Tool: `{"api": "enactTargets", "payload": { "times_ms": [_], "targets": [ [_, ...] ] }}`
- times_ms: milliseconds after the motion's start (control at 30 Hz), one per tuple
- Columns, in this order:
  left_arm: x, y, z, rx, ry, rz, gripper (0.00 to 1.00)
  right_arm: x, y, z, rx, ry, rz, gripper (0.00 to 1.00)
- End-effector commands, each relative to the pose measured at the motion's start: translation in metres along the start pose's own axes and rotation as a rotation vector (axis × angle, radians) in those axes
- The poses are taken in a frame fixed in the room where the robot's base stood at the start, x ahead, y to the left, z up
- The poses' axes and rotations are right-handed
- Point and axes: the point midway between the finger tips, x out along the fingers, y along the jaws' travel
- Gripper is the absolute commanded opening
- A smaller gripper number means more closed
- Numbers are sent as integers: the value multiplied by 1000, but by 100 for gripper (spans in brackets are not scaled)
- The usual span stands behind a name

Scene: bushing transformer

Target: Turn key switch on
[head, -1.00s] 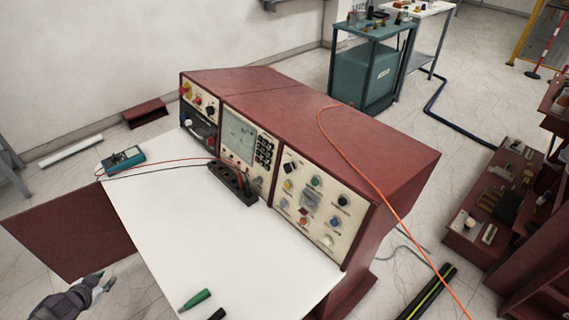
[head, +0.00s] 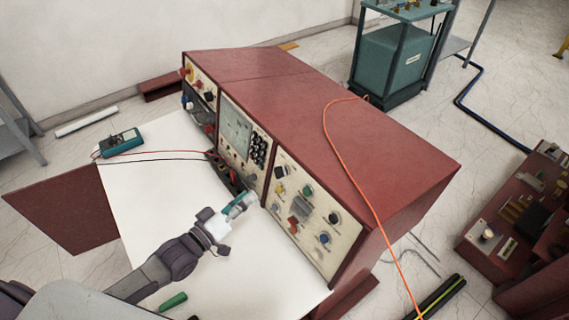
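The red control console (head: 330,115) carries a cream right-hand panel (head: 312,246) with several knobs and buttons. A black knob (head: 333,218) and a green button (head: 308,191) show on it. I cannot tell which control is the key switch at this size. My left gripper (head: 243,202) is over the white worktop, close in front of the panel's left lower edge, and appears empty. Its fingers are too small to tell whether they are open or shut. My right gripper is out of view.
On the white worktop (head: 150,190) lie a teal multimeter (head: 121,141) with leads and a green-handled item (head: 173,301). A black terminal block is partly hidden behind my gripper. An orange cable (head: 362,180) runs over the console. A teal transformer stand (head: 392,65) stands behind.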

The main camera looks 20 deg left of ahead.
Motion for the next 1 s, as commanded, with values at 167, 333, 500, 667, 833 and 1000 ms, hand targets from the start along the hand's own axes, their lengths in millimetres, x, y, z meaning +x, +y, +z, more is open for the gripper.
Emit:
{"api": "enactTargets", "payload": {
  "times_ms": [167, 333, 500, 667, 833, 1000],
  "targets": [
    [33, 3, -3, 2, 4, 4, 32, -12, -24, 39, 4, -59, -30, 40],
    [71, 2, -3, 2, 2, 2, 32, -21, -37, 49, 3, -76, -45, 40],
    [103, 2, -2, 4, 1, 1, 32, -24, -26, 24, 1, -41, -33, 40],
    [121, 1, -1, 2, 0, 0, 32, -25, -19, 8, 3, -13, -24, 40],
    [129, 0, 0, 3, -1, 0, 32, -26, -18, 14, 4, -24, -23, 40],
    [130, 0, 0, 3, -2, 0, 32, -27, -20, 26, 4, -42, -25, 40]
  ]
}}
